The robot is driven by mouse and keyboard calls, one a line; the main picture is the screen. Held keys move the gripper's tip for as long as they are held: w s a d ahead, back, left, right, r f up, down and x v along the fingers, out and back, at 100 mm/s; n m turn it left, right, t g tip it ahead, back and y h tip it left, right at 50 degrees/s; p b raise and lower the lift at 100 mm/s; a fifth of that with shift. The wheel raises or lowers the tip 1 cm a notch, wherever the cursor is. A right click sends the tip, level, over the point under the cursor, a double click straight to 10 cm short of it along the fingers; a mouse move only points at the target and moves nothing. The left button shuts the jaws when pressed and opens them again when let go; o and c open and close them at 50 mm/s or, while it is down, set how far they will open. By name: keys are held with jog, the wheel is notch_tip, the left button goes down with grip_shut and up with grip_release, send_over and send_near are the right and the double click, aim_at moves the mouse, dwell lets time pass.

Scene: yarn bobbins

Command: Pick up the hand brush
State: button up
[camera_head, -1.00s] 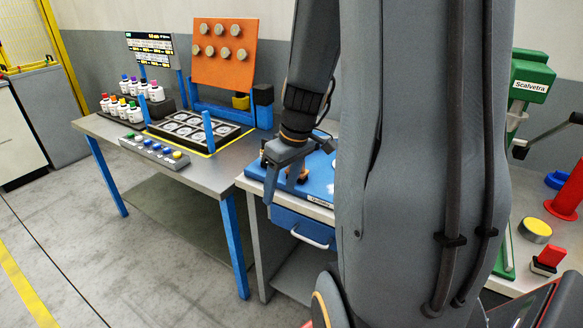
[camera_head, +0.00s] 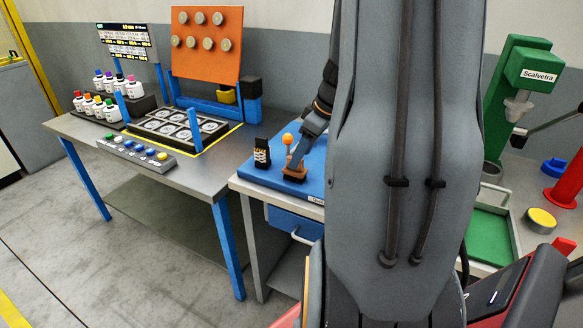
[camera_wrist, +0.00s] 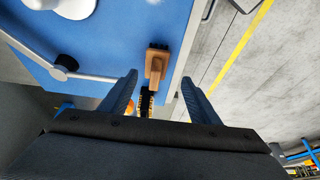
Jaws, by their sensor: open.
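The hand brush, a wooden block with dark bristles (camera_wrist: 156,66), lies on the blue mat near its edge. In the wrist view it shows just beyond and between the tips of my open gripper (camera_wrist: 160,78). In the head view my gripper (camera_head: 293,164) is low over the mat, right at the brown wood of the brush (camera_head: 296,173), and partly covers it. Nothing is seen clamped between the fingers. I cannot tell whether a finger touches the brush.
A black labelled box (camera_head: 262,153) and an orange ball-topped piece (camera_head: 288,139) stand close to the brush. The blue mat (camera_head: 313,160) lies on a workbench with a drawer. A white jointed rod (camera_wrist: 62,66) lies near in the wrist view. A green press (camera_head: 528,70) stands at right.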

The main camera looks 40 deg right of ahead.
jog(key=shift+w+a+f, duration=0.3)
jog(key=shift+w+f, duration=0.35)
jog(key=shift+w, duration=0.25)
jog(key=shift+w+d+f+p, duration=0.1)
jog(key=shift+f+p, duration=0.15)
jog(key=shift+f, duration=0.15)
jog(key=shift+w+d+f+p, duration=0.1)
jog(key=shift+f+p, duration=0.15)
jog(key=shift+f, duration=0.15)
jog(key=shift+w+p+x, duration=0.2)
jog(key=shift+p+x, duration=0.6)
jog(key=shift+x, duration=1.55)
jog(key=shift+r, duration=0.1)
jog(key=shift+c, duration=0.4)
jog(key=c, duration=1.1)
